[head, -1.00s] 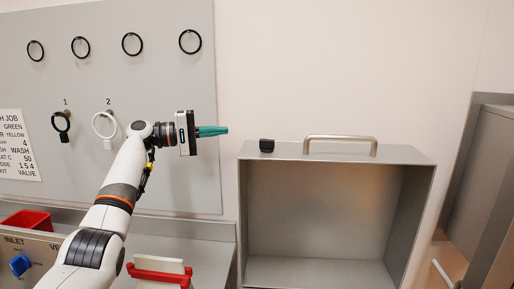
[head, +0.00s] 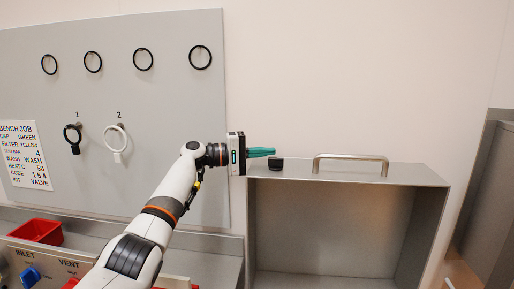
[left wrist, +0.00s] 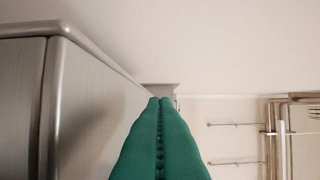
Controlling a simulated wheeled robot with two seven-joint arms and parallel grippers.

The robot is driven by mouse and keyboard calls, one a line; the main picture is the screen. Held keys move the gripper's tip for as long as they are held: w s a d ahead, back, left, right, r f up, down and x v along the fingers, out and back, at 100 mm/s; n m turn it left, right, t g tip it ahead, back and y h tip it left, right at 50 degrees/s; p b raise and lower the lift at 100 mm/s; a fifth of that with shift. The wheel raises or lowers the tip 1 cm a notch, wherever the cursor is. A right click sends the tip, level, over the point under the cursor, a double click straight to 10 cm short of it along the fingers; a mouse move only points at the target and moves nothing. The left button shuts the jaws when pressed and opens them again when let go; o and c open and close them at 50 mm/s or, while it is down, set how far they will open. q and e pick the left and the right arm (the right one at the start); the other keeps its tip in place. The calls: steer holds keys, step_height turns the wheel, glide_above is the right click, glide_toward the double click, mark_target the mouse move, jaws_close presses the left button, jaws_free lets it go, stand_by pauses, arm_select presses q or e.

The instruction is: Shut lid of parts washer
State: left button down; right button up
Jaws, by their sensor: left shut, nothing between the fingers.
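The washer lid (head: 430,175) is a grey metal box shape standing raised, its hollow inside (head: 330,225) facing me. My left gripper (head: 274,152), with green fingers, is shut and empty. It points right at the lid's top left corner, beside the black block and left of the handle; I cannot tell whether it touches. In the left wrist view the shut fingers (left wrist: 160,100) lie beside a grey metal surface (left wrist: 95,100), probably the lid. My right gripper is not in view.
A grey wall board (head: 150,100) with black rings, a white ring and a job sheet (head: 25,155) is at left. A red bin (head: 36,231) and a panel marked INLET and VENT are at lower left. A grey cabinet (head: 495,205) stands at right. The wall above the lid is clear.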

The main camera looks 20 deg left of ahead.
mark_target(264, 166)
arm_select(q)
steer(key=shift+s+p, duration=0.45)
steer(key=shift+s, duration=0.55)
steer(key=shift+s+d, duration=0.3)
steer(key=shift+s, duration=0.4)
steer(key=shift+d, duration=0.1)
